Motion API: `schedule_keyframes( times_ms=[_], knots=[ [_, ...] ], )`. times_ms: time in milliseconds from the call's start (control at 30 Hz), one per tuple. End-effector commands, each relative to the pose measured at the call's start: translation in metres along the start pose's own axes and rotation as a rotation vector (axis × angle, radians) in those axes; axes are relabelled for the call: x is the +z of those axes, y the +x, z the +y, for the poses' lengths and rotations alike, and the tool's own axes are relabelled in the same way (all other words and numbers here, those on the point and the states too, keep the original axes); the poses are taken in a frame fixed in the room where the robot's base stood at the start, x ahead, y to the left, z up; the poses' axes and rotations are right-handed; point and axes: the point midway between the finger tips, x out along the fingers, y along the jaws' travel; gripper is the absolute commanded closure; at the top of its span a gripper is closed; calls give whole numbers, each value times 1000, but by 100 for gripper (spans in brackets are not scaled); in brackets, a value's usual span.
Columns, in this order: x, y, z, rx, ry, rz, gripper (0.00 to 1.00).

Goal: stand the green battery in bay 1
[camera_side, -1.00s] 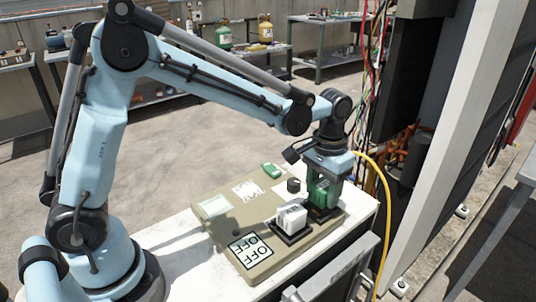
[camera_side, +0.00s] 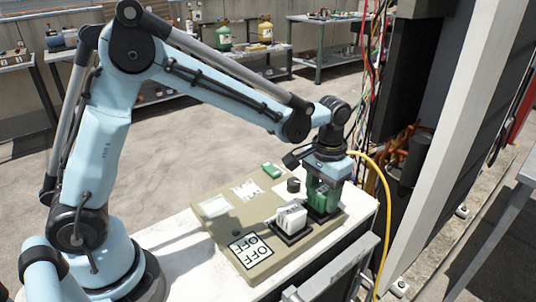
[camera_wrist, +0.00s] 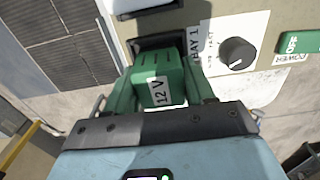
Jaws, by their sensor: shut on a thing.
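The green battery (camera_wrist: 158,82) has a white "12 V" label and is held between the two green fingers of my gripper (camera_wrist: 160,95) in the wrist view. In the side view my gripper (camera_side: 323,190) points down, with the battery upright at the black bay 1 (camera_side: 334,214). The "BAY 1" label (camera_wrist: 195,42) is beside the battery. The bay's black rim (camera_wrist: 165,42) shows past the battery's far end. The fingers and battery hide most of the bay, so I cannot tell whether the battery's base rests on its floor.
A white battery (camera_side: 291,217) stands in the neighbouring black bay. A yellow cable (camera_side: 386,205) hangs close to the right of my gripper.

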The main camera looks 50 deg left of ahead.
Motion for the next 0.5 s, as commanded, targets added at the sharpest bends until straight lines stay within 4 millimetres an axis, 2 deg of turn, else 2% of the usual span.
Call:
schedule_keyframes(
  times_ms=[200,233,400,500],
  knots=[
    [0,3,0,0,0,0,86],
    [0,3,0,0,0,0,45],
    [0,3,0,0,0,0,19],
    [0,3,0,0,0,0,17]
  ],
)
